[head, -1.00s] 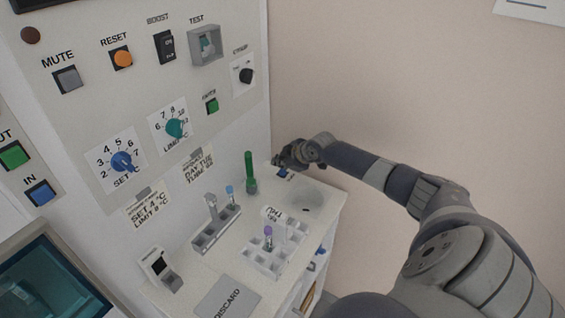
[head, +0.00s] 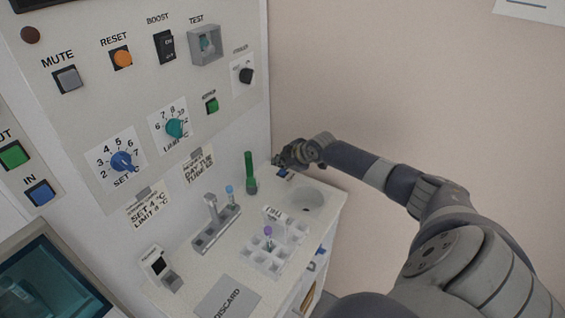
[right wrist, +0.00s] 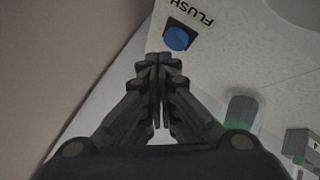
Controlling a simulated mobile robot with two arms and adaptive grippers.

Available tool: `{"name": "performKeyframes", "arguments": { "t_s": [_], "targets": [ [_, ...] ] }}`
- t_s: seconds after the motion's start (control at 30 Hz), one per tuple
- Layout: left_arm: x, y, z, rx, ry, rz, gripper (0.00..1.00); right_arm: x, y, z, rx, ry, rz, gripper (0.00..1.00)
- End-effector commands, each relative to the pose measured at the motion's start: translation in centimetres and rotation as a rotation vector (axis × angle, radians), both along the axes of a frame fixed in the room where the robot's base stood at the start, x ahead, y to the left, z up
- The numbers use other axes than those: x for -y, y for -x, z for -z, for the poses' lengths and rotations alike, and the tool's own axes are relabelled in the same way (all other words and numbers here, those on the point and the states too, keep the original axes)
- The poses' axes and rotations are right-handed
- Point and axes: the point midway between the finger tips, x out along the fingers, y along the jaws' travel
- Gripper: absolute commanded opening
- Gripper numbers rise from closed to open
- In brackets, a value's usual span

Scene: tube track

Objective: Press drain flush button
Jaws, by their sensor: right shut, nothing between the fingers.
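The drain flush button is a round blue button (right wrist: 177,38) on a dark base, beside a "FLUSH" label (right wrist: 190,12) in the right wrist view. In the head view the blue button (head: 283,173) shows small at the back corner of the counter, near the drain basin (head: 312,198). My right gripper (right wrist: 158,60) is shut and empty. Its fingertips appear just short of the button in the right wrist view; the height gap is hard to judge. In the head view my right gripper (head: 279,160) is at the back corner, beside the button. My left gripper is not in view.
A green-topped tube (head: 250,172) stands left of the button. Racks with tubes (head: 215,228) and (head: 277,250) sit nearer on the counter, with a "DISCARD" plate (head: 228,298) in front. A wall panel (head: 130,60) with buttons and knobs rises at left.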

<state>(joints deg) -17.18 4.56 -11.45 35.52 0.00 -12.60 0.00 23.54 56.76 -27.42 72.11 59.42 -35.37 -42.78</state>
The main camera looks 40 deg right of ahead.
Motion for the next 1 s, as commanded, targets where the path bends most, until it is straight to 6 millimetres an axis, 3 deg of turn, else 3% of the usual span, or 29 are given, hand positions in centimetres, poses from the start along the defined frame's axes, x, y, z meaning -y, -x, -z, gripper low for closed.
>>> {"name": "performKeyframes", "arguments": {
  "t_s": [1.0],
  "targets": [
    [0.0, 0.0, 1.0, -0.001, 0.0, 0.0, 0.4, 0.0, 0.0, 1.3, 0.0, 0.0, 0.0, 0.0]
  ]
}}
